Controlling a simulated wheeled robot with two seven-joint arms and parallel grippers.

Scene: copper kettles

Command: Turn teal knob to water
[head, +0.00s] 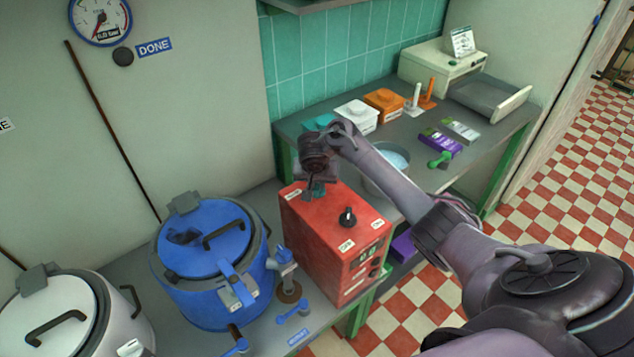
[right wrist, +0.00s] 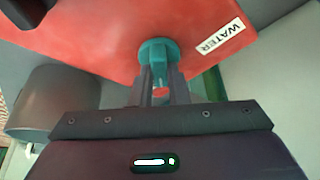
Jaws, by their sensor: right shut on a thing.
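The teal knob (right wrist: 158,52) sits on top of the red box (right wrist: 100,30), with its grip between the two fingers of my right gripper (right wrist: 160,90). A WATER label (right wrist: 220,37) lies on the red surface to the right of the knob in the right wrist view. In the head view my right gripper (head: 313,188) reaches down onto the back part of the red box (head: 325,235), and a bit of the teal knob (head: 321,188) shows beside the fingers. The knob's exact pointing direction is hard to read. My left gripper is not in view.
A black knob (head: 347,217) stands on the same box. A blue kettle (head: 205,270) and a white kettle (head: 60,320) stand to its left. A grey pot (head: 385,178) is behind my right arm. The back counter holds a white box (head: 357,115) and an orange box (head: 384,103).

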